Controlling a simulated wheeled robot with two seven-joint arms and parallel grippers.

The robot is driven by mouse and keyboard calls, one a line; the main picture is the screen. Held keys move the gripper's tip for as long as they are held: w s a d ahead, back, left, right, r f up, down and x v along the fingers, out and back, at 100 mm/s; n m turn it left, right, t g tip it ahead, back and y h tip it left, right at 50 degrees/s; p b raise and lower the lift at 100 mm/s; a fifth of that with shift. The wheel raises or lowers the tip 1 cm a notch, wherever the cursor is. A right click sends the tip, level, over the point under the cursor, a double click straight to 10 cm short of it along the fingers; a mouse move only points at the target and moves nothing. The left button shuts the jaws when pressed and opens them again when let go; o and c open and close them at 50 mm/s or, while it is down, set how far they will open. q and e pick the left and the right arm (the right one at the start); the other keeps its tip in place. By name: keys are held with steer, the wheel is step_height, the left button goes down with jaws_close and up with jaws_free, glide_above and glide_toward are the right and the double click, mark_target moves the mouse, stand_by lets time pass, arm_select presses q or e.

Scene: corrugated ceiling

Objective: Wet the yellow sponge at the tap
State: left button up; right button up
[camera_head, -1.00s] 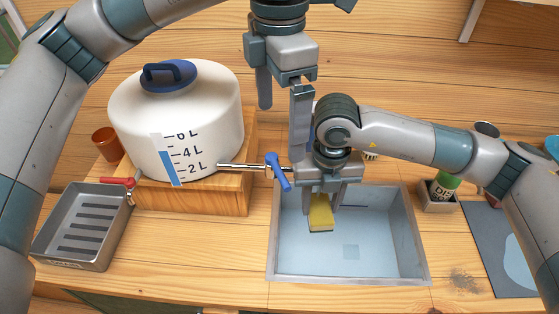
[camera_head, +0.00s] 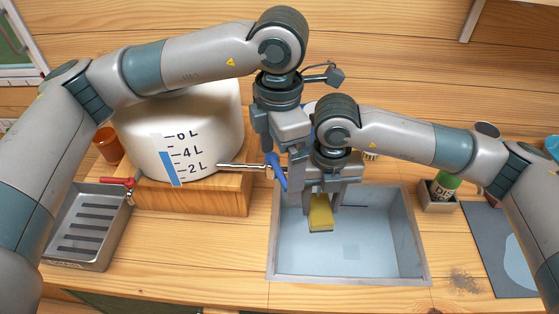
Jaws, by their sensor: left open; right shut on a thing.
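The yellow sponge (camera_head: 320,217) with a dark underside hangs inside the upper left part of the sink basin (camera_head: 385,262). My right gripper (camera_head: 321,206) is shut on it and points down. The tap (camera_head: 240,167) is a metal spout running right from the white tank (camera_head: 190,125), with a blue lever (camera_head: 277,172) near its end. My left gripper (camera_head: 282,165) is open and points down at the lever, which shows between its fingers; I cannot tell if they touch. The spout's outlet is hidden behind my grippers, and no water is visible.
A grey slotted tray (camera_head: 84,228) stands at the left, with a brown cup (camera_head: 106,145) behind it. The tank sits on a wooden block (camera_head: 225,194). A green-capped bottle (camera_head: 444,186) in a small holder and a grey mat (camera_head: 490,240) lie right of the sink.

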mark_target(277, 173)
arm_select(q)
steer(key=c, duration=1.4)
steer(key=shift+s+a+m, duration=0.1)
steer(key=shift+a+m, duration=0.15)
steer(key=shift+m, duration=0.55)
steer(key=o, duration=1.4)
steer(key=shift+s, duration=0.1)
steer(key=shift+r, duration=0.1)
step_height(277, 173, up, 12)
